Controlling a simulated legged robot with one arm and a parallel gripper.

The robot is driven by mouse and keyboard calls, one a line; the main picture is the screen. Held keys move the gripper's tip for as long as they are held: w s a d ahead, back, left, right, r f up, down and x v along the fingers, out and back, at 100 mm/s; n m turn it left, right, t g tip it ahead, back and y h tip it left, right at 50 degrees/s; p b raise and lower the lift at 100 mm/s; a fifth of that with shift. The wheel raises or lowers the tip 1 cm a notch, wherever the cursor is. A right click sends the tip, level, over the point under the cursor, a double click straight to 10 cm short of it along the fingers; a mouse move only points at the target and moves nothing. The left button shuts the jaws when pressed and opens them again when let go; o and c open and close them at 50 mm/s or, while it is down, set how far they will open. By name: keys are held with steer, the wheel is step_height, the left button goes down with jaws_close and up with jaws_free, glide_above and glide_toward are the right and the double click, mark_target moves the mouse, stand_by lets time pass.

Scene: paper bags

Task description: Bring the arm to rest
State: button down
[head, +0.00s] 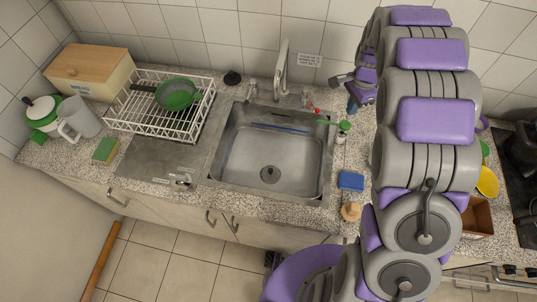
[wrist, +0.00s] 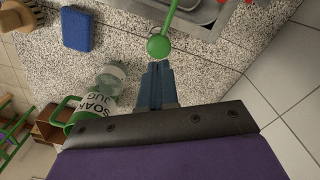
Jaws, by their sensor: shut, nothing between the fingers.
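My gripper (head: 352,105) is partly visible in the head view, above the counter right of the sink, beside the tiled back wall. Its blue fingers (wrist: 155,84) are together and empty in the wrist view. A green rod with a round end (wrist: 158,47) shows just beyond the fingertips; I cannot tell whether they touch. My grey and purple arm is stretched over the right part of the counter and hides much of it.
The sink (head: 270,155) lies left of my arm, with a white dish rack (head: 155,122) further left. A blue sponge (head: 351,180) and a wooden brush (head: 350,211) are near the front edge. A jug marked SOAK JUG (wrist: 95,105) stands close to my fingers.

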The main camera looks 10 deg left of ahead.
steer(key=shift+r, duration=0.85)
steer(key=shift+s, duration=0.1)
steer(key=s+d+r+n+b, duration=0.1)
steer(key=s+r+n, duration=0.25)
steer(key=s, duration=0.65)
steer(key=s+r+n+b, duration=0.1)
steer(key=s+r+n, duration=0.1)
steer(key=s+r, duration=0.5)
steer(key=s+a+f+n+g+b, duration=0.1)
steer(key=s+n, duration=0.5)
steer(key=s, duration=1.8)
steer(key=shift+f+g+b, duration=0.4)
steer(key=shift+f+b, duration=0.45)
steer(key=shift+f, duration=0.05)
